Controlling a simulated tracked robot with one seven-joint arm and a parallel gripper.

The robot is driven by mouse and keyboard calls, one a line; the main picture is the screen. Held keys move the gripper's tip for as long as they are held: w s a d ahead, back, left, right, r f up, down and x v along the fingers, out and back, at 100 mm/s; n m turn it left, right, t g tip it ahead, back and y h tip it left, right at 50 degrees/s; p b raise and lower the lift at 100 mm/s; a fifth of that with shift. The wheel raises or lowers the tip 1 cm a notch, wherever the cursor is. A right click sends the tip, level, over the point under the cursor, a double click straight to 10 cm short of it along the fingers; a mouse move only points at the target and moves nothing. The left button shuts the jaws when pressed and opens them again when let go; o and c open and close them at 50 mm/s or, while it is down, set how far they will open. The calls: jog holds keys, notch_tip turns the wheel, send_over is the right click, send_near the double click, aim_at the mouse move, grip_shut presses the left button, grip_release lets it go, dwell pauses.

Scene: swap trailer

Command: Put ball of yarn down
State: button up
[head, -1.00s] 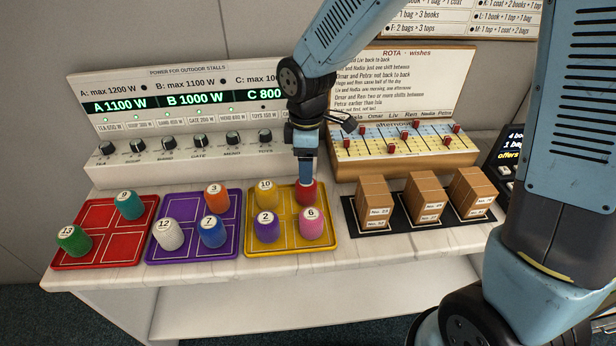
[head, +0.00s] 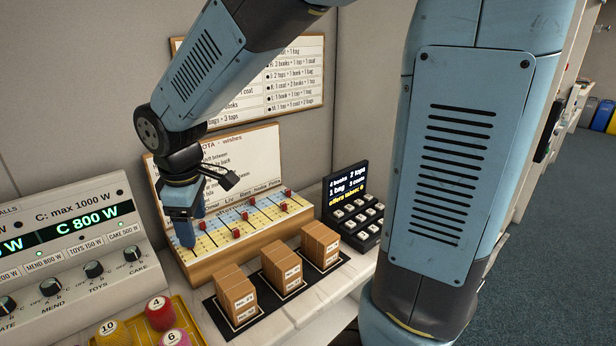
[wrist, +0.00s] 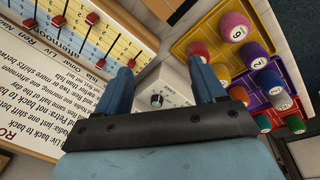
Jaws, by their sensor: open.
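The red ball of yarn (head: 160,312), numbered 4, stands upright in the yellow tray (head: 188,317) at the lower left of the head view. A yellow ball 10 (head: 113,334) and a pink ball 6 (head: 175,339) stand beside it, cut off by the lower edge. My gripper (head: 186,240) is open and empty, raised in front of the rota board's left end and apart from the red ball. In the wrist view my gripper's fingers (wrist: 165,82) are spread with nothing between them, and the red ball (wrist: 198,51) shows beyond the right finger.
The rota board (head: 240,235) with red pegs stands close behind my gripper. Several brown boxes (head: 283,267) stand on black mats in front of it. A keypad with a lit display (head: 348,190) is further right. The power panel (head: 75,240) with knobs is at left.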

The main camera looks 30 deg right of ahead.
jog(key=s+d+r+m+t, duration=0.2)
jog(key=s+d+r+m, duration=0.3)
jog(key=d, duration=0.5)
jog(key=s+d+r+m+t, duration=0.1)
jog(key=s+d+r+m, duration=0.4)
jog(key=d+m, duration=0.3)
jog(key=shift+s+d+r+t, duration=0.3)
jog(key=shift+s+d+t, duration=0.1)
jog(key=shift+s+d, duration=0.5)
